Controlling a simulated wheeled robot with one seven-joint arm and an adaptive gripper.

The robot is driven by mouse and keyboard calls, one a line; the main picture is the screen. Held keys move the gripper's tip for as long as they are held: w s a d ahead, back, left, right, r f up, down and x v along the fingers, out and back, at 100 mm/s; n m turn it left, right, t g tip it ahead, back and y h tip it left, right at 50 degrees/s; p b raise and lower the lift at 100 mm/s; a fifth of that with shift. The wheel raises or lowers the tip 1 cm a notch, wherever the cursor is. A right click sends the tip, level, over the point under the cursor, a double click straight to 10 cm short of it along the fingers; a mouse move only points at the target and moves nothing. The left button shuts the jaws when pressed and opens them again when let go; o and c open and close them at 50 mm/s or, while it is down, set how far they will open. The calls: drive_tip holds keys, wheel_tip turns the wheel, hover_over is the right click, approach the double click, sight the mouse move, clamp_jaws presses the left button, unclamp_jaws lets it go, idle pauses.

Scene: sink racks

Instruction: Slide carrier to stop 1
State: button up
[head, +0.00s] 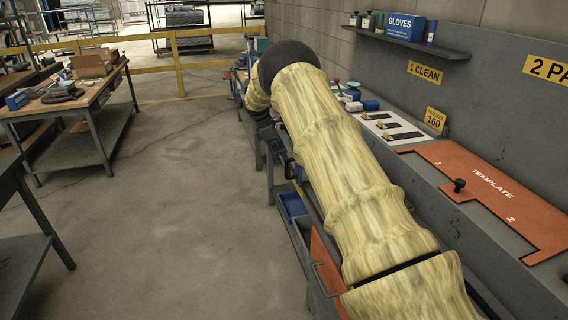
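An orange plate marked TEMPLATE (492,185), with the numbers 1 and 2, lies on the grey bench at the right in the head view. A black knob (459,186) stands upright near its stepped front edge, between the two numbers. I cannot tell for sure which part is the carrier. My arm, in a yellowish sleeve, crosses the middle of the view and hides part of the bench. Nothing shows touching the knob.
A white panel with dark slots (384,122) lies beyond the plate, beside a yellow 160 sign (435,120). A wall shelf (420,45) holds a blue GLOVES box (405,27).

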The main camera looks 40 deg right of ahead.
drive_tip(key=shift+v, duration=2.4)
drive_tip(key=shift+f, duration=0.1)
drive_tip(key=s+a+f+m+y, duration=0.1)
drive_tip(key=s+a+f, duration=0.3)
drive_tip(key=f, duration=0.5)
drive_tip(key=s+a+f+m, duration=0.15)
drive_tip(key=a+f, duration=0.35)
drive_tip(key=f, duration=0.5)
drive_tip(key=s+a+f+m+t+y, duration=0.1)
drive_tip(key=s+a+f+m, duration=0.1)
drive_tip(key=s+a+f, duration=1.15)
drive_tip(key=s+a+f+m+y, duration=0.1)
drive_tip(key=s+a+f, duration=0.1)
drive_tip(key=s+f, duration=0.3)
drive_tip(key=s+a+f+m, duration=0.1)
drive_tip(key=s+a+f, duration=0.15)
drive_tip(key=s, duration=0.45)
drive_tip(key=s+a+r+m, duration=0.1)
drive_tip(key=s+a, duration=0.3)
drive_tip(key=s, duration=0.9)
drive_tip(key=s+a+r+m+t, duration=0.1)
drive_tip(key=s+a+m, duration=0.3)
drive_tip(key=s, duration=1)
drive_tip(key=shift+s+a+r+y, duration=0.35)
drive_tip(key=shift+a+r, duration=0.3)
drive_tip(key=shift+a, duration=0.15)
drive_tip(key=shift+m, duration=0.35)
